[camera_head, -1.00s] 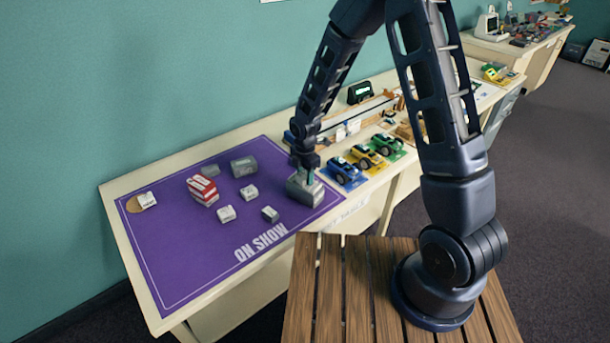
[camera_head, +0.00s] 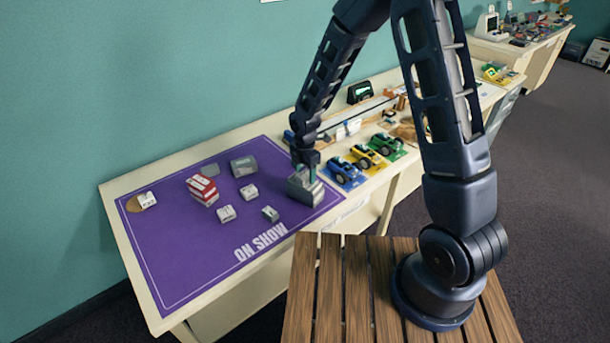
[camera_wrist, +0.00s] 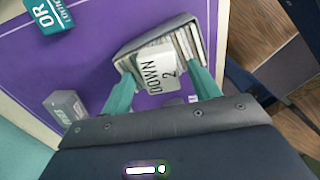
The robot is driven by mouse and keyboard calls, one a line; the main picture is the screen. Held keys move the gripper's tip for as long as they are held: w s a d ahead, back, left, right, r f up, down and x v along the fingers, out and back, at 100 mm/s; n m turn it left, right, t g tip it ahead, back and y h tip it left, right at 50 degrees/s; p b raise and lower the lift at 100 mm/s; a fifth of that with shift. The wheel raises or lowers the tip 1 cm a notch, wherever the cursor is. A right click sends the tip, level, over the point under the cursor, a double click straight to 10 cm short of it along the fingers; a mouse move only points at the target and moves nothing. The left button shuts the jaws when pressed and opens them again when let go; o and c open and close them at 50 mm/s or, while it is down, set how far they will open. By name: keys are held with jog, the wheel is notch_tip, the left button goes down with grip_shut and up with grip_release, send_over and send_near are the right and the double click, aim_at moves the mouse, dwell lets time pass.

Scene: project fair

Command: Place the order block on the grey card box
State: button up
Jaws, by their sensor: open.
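The grey card box (camera_head: 303,192) stands at the right end of the purple mat, under my gripper (camera_head: 306,172). In the wrist view the grey card box (camera_wrist: 127,50) is open-topped and holds a row of upright cards. A white block lettered "2 DOWN" (camera_wrist: 155,69), which looks like the order block, rests slightly skewed on top of the cards. My gripper (camera_wrist: 163,85) has its teal fingers apart, one on each side of the block, with visible gaps to it. In the head view my gripper largely hides the block.
The purple mat (camera_head: 170,245) also carries a red-and-white block (camera_head: 202,190), a grey box (camera_head: 244,166) and several small blocks. Toy cars (camera_head: 343,172) stand close right of the card box. The mat's front left is clear.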

aim_at(306, 174)
notch_tip(306, 174, up, 11)
jog(key=shift+f, duration=0.15)
jog(key=s+d+r+m+t, duration=0.2)
jog(key=d+r+m, duration=1.2)
jog(key=d+r, duration=0.6)
jog(key=s+d+r+m+t, duration=0.1)
jog(key=s+d+r+m, duration=0.1)
jog(key=s+d+m, duration=0.4)
jog(key=s+d+r+m+t, duration=0.1)
jog(key=s+d+r+m, duration=0.1)
jog(key=s+d+m, duration=0.5)
jog(key=s+d, duration=0.1)
jog(key=d, duration=0.1)
jog(key=shift+s+d+r+t, duration=0.3)
